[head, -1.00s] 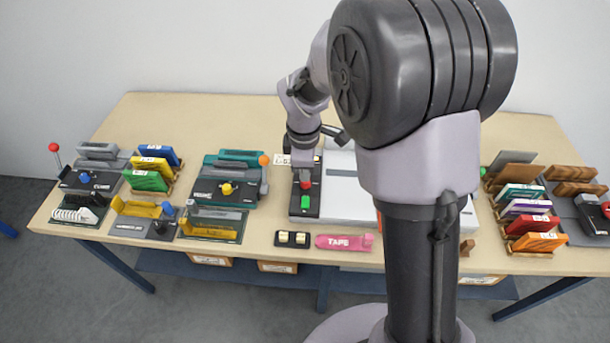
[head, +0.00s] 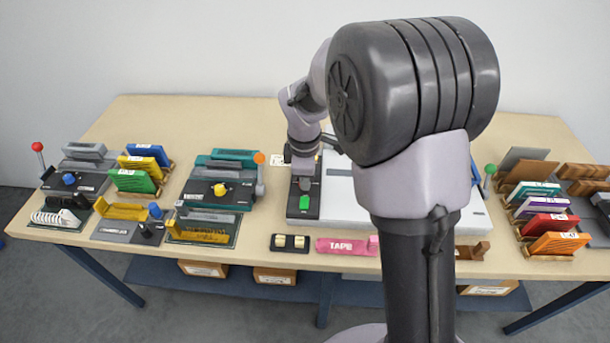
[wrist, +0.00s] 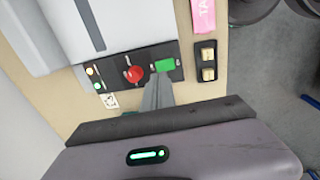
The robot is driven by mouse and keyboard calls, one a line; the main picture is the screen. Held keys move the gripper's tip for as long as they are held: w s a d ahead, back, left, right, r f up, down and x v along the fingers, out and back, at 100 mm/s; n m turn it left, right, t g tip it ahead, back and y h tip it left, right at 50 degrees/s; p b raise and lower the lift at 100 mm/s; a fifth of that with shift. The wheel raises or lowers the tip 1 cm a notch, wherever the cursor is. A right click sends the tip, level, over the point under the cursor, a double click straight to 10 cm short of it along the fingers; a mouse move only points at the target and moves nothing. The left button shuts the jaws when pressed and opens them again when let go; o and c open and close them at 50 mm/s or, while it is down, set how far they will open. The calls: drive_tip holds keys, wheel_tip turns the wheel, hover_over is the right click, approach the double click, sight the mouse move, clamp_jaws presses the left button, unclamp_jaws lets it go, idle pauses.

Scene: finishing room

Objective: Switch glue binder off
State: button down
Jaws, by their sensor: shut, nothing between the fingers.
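The glue binder, which I take to be the white machine (head: 345,190), stands at the middle of the table with a black control panel (head: 293,211) on its left side. The panel carries a green button (head: 304,203), also in the wrist view (wrist: 165,63). A round red button (wrist: 134,75) sits beside it. An amber lamp (wrist: 90,71) and a green lamp (wrist: 97,85) look bright at the panel's end. My gripper (wrist: 157,80) is shut and empty, its tips over the panel between the red and green buttons. Contact cannot be told. In the head view the gripper hides the red button.
A teal machine with a yellow knob (head: 220,189) stands to the left. Racks of coloured pieces (head: 545,215) stand at the right. The table's back left is clear.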

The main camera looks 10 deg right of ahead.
sight(306, 199)
drive_tip(key=f, duration=0.2)
drive_tip(key=f+b, duration=0.1)
drive_tip(key=f, duration=0.1)
drive_tip(key=f+b, duration=0.1)
drive_tip(key=f, duration=0.1)
drive_tip(key=shift+w+d, duration=0.15)
drive_tip(key=shift+w, duration=0.2)
